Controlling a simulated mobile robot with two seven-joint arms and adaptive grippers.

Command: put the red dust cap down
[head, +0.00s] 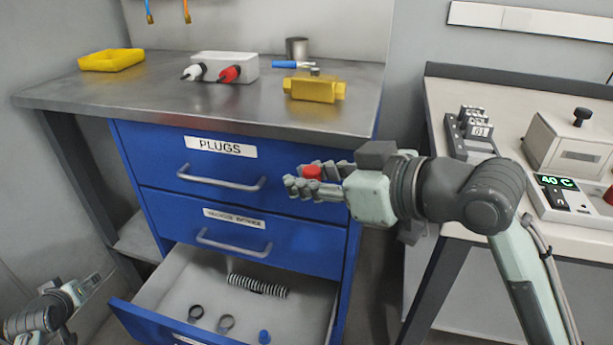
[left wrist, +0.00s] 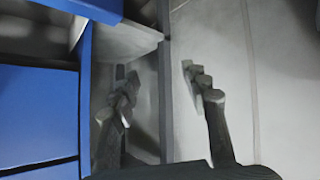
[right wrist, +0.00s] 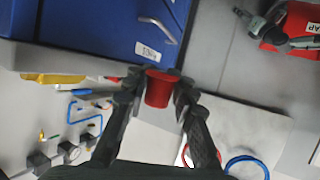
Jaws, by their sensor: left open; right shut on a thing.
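The red dust cap (head: 312,172) is between the fingers of my right gripper (head: 318,180), which is shut on it. The gripper holds it in the air in front of the blue drawer cabinet, above and to the right of the open bottom drawer. The right wrist view shows the red cap (right wrist: 160,88) between both fingertips (right wrist: 158,92). My left gripper (left wrist: 162,88) is open and empty beside the cabinet; in the head view the left arm is at the lower left corner.
The open bottom drawer (head: 180,272) holds a ribbed hose (head: 257,286), two dark rings and a blue cap (head: 264,337). The metal worktop (head: 250,118) carries a yellow tray (head: 111,60), a white box (head: 224,60) and a yellow fitting (head: 313,88). A second bench (head: 435,100) stands at the right.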

